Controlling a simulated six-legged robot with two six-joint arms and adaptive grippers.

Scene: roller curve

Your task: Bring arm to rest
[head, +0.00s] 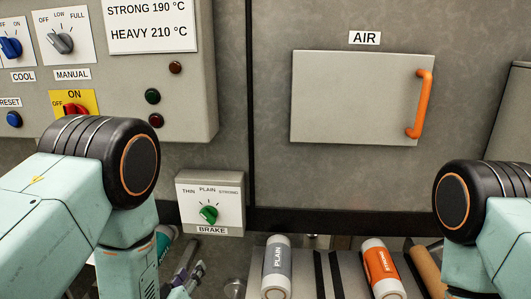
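My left arm comes in from the left, its black joint and teal links filling the lower left. My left gripper (184,278) shows only in part at the bottom edge, low and left of the brake box, partly hidden by my own arm link. I cannot make out whether its fingers are apart or together, or whether it holds anything. My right arm shows at the right edge as a black joint and teal links. Its gripper is out of the picture.
A brake box (184,226) with a green knob (208,214) sits low on the wall. A closed AIR panel (350,98) has an orange handle (419,104). A control panel (190,90) is upper left. Below lie a grey PLAIN roll (277,262) and an orange roll (381,265).

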